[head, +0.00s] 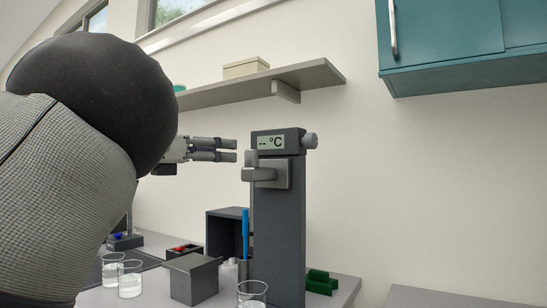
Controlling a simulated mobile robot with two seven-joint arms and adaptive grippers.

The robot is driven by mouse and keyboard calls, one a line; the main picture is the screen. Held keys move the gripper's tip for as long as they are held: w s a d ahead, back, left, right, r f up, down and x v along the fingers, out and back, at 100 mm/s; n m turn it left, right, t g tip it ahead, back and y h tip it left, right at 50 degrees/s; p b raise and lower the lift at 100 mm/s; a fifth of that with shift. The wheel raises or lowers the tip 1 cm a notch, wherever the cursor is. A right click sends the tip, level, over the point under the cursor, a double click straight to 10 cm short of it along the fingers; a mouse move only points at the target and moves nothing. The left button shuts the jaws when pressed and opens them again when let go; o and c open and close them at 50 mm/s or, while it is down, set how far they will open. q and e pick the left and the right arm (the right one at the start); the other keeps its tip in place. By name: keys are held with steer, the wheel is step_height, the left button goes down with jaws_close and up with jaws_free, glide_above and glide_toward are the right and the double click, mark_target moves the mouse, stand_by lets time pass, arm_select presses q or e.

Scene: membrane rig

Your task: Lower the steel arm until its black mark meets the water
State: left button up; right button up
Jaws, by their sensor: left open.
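A dark grey column (277,230) stands on the bench, with a display head (271,142) reading "-- °C" and a round knob (310,141) on its right. A light grey plate with a short steel-coloured arm (262,174) sits on the column just below the display. I see no black mark on it. A glass beaker (252,294) with water stands at the column's foot, cut by the lower picture edge. My left gripper (236,150) is open and empty, left of the display and a little above the arm, seemingly apart from both. My right gripper is not in view.
Two more beakers (130,279) with clear liquid stand at left. A grey box (194,278), a dark open box (222,236) and a blue upright stick (245,234) are close to the column. A shelf (310,76) and teal cabinet (455,40) hang above.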

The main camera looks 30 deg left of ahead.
mark_target(246, 155)
arm_select(q)
steer(key=x, duration=1)
steer(key=shift+w+f, duration=0.15)
steer(key=shift+w, duration=0.15)
jaws_close()
